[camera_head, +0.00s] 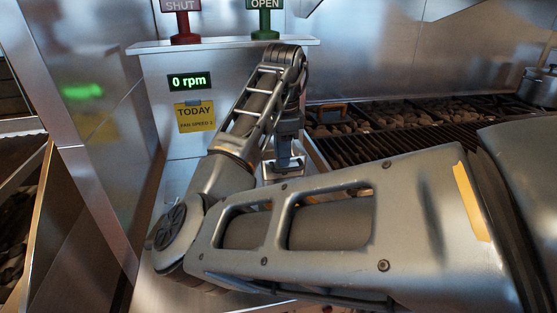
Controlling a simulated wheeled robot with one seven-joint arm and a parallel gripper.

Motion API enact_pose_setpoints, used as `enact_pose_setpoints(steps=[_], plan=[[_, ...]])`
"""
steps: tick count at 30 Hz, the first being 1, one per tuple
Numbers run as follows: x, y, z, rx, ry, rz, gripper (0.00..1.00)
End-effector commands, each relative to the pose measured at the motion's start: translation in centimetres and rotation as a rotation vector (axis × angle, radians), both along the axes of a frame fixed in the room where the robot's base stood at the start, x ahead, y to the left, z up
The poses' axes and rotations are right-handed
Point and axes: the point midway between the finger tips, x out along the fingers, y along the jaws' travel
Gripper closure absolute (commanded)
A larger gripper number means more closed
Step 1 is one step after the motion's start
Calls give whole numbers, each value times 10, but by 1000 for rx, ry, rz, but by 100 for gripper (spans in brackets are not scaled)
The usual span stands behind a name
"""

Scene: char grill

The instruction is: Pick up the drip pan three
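My arm reaches across the middle of the view, and my gripper (285,166) points down just left of the grill's front corner. The fingertips are small and dark here, so I cannot tell whether they are open or shut. A small pale metal edge (268,178) shows around the fingertips. It may be part of a drip pan, but I cannot tell which one, nor whether my gripper touches it. My forearm hides much of the area below and to the right. No drip pan can be clearly identified.
The char grill (375,146) with dark grates lies right of my gripper. Below are a "0 rpm" display (189,82) and a yellow note (195,117). A pot (540,88) stands far right.

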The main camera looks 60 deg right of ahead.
Motion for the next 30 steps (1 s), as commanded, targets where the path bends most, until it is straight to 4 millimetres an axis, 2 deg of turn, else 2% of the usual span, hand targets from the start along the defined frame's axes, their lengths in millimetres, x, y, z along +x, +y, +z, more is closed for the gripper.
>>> enact_pose_setpoints(steps=[12,20,23,30], plan=[[-1,-5,-49,-3,0,2,67],[-1,-5,-53,-4,-1,1,67],[-1,-5,-53,-4,-1,1,74],[-1,-5,-52,-4,-1,1,97]])
